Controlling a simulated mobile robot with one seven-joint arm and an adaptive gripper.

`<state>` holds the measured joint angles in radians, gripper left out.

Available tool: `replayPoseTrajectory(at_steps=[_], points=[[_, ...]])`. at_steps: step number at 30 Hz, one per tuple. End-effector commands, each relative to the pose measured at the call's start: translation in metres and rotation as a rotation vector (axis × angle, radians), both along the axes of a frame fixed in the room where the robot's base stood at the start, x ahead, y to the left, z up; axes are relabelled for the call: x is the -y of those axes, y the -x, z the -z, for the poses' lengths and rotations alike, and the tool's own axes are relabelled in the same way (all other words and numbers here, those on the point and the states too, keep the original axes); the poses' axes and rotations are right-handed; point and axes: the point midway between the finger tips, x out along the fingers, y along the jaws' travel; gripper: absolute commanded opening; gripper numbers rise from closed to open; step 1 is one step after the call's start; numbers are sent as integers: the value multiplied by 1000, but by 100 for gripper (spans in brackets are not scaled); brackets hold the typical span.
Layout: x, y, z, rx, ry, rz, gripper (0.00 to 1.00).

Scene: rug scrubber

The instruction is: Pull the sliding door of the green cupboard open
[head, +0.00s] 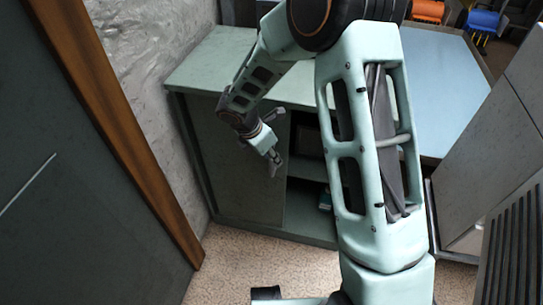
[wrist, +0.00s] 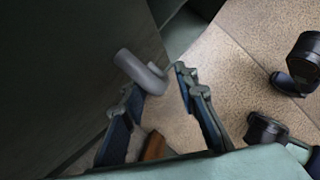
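The green cupboard (head: 195,75) stands against the wall in the head view. Its flat sliding door (head: 235,175) covers the left part; to the right of the door's edge, dark shelves show. In the wrist view the door (wrist: 75,60) fills the left side, with a grey, rounded handle (wrist: 138,70) sticking out from it. My gripper (head: 273,160) is in front of the door near its right edge. In the wrist view my gripper (wrist: 158,88) is open, with the handle's end at the gap between the fingertips. I cannot tell if a finger touches it. My arm hides the cupboard's right part.
A dark panel with a brown wooden edge (head: 130,150) stands at left. Grey cabinets (head: 490,150) stand at right. Speckled floor (head: 250,265) is clear in front of the cupboard. A blue-topped table (head: 445,85) is behind my arm.

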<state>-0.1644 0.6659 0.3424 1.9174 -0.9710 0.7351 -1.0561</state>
Motion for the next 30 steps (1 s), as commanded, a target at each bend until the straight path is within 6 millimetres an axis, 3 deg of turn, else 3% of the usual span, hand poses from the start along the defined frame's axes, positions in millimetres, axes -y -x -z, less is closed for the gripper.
replayPoseTrajectory(at_steps=[11,24,30], points=[[-2,1,-9,3,-1,1,29],[-28,22,-89,4,-1,-1,29],[-34,28,-108,1,1,0,29]])
